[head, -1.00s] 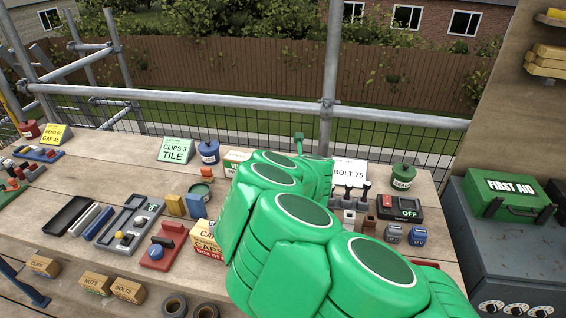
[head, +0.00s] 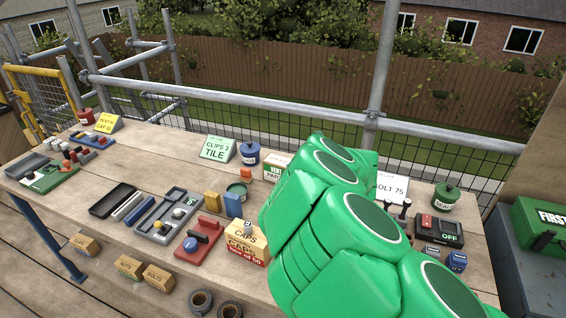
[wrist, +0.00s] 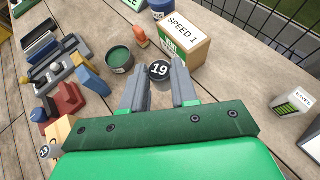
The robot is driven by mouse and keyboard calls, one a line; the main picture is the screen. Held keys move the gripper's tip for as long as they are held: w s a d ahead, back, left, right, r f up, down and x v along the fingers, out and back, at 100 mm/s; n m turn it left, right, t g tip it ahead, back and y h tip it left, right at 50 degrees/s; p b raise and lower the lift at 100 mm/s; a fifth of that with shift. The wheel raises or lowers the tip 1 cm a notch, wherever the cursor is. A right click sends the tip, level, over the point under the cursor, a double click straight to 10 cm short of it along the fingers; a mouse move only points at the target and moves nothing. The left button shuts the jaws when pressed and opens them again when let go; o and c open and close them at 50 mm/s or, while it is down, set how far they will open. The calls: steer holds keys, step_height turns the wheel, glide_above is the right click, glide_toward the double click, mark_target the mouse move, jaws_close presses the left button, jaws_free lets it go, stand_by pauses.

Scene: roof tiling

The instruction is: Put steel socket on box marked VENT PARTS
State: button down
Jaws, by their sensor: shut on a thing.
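In the wrist view my gripper (wrist: 165,68) is shut on a dark steel socket (wrist: 160,73) with a white 19 on its round top. A cardboard box with a green front label (wrist: 171,46) stands just beyond the fingertips; its top reads SPEED 1. The label is too small to read fully. In the head view this box, seemingly the VENT PARTS box (head: 275,170), is partly covered by my green arm, and only part of its lettering shows. The head view hides my gripper and the socket behind the arm. I cannot tell the socket's height above the bench.
A green open tin (wrist: 118,58) and an orange item (wrist: 140,37) stand left of the box. A CAPS box (head: 246,243), a red tool (head: 199,241) and a grey tray (head: 163,216) lie left of my arm. Bare planks (wrist: 232,85) show on the right in the wrist view.

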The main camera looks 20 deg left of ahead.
steer(key=r+n+g, duration=0.1)
steer(key=r, duration=0.1)
steer(key=a+r+n+g+y, duration=0.1)
steer(key=r, duration=0.1)
steer(key=a+r+n+g, duration=0.1)
steer(key=r, duration=0.1)
steer(key=shift+w+a+r+y, duration=0.15)
steer(key=shift+w+r+y, duration=0.15)
steer(key=shift+y, duration=0.1)
steer(key=shift+w+r+n+g, duration=0.1)
steer(key=shift+r+n+g, duration=0.3)
steer(key=shift+r+n, duration=0.15)
steer(key=shift+w+a+f, duration=1.85)
steer(key=shift+w+a, duration=0.15)
steer(key=shift+w, duration=1.5)
glide_above(274, 166)
steer(key=w+d, duration=0.3)
steer(key=shift+s+f, duration=0.15)
steer(key=shift+f, duration=1.45)
steer(key=shift+s+f, duration=0.1)
steer(key=shift+f, duration=1.5)
steer(key=shift+d+f, duration=0.1)
steer(key=shift+f, duration=1.3)
steer(key=shift+f, duration=0.1)
steer(key=c, duration=0.9)
jaws_free()
steer(key=shift+o, duration=0.2)
